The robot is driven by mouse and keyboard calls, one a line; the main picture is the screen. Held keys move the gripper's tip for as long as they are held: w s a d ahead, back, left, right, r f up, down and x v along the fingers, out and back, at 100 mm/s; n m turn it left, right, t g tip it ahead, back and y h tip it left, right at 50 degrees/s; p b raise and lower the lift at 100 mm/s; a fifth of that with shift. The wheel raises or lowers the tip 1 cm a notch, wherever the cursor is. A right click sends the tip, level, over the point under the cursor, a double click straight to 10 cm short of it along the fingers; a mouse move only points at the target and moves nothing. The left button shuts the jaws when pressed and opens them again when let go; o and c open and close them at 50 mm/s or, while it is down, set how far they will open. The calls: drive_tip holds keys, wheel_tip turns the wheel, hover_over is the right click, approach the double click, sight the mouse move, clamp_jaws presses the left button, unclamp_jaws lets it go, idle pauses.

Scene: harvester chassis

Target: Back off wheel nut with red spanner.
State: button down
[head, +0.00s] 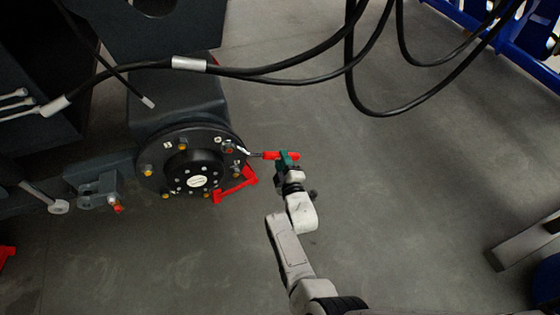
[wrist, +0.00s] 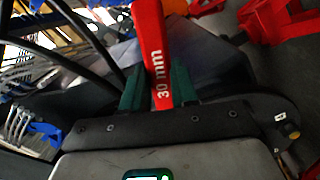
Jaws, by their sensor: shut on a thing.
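The red spanner (head: 270,155), marked "30 mm" on its handle in the wrist view (wrist: 156,55), is held in my gripper (head: 288,158). The green fingers (wrist: 153,88) are shut on the handle from both sides. The spanner lies roughly level, its metal head pointing left at the wheel hub's right edge. The wheel hub (head: 183,158) is a dark disc with several yellow or orange nuts round it. An orange-brown nut (head: 229,149) is near the spanner's head; I cannot tell whether the head is seated on it. The spanner's head is not visible in the wrist view.
A red angled piece (head: 237,186) stands at the hub's lower right, just below the spanner. Black cables (head: 280,72) hang across the upper middle. A blue frame (head: 520,50) is at the upper right. The grey floor right of my arm is mostly clear.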

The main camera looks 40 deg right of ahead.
drive_tip(key=shift+r, duration=0.2)
drive_tip(key=shift+s+a+r+n+p, duration=0.15)
drive_tip(key=shift+s+p, duration=0.5)
drive_tip(key=shift+p, duration=0.2)
drive_tip(key=shift+s+a+r+n+p, duration=0.1)
drive_tip(key=shift+s+p, duration=0.5)
drive_tip(key=shift+p, duration=0.2)
drive_tip(key=shift+s+a+r+n+p, duration=0.15)
drive_tip(key=shift+s+p, duration=0.5)
drive_tip(key=shift+p, duration=0.2)
drive_tip(key=p+v, duration=0.6)
drive_tip(key=v, duration=0.2)
drive_tip(key=shift+d+f, duration=0.25)
drive_tip(key=shift+d, duration=0.05)
idle(0.6)
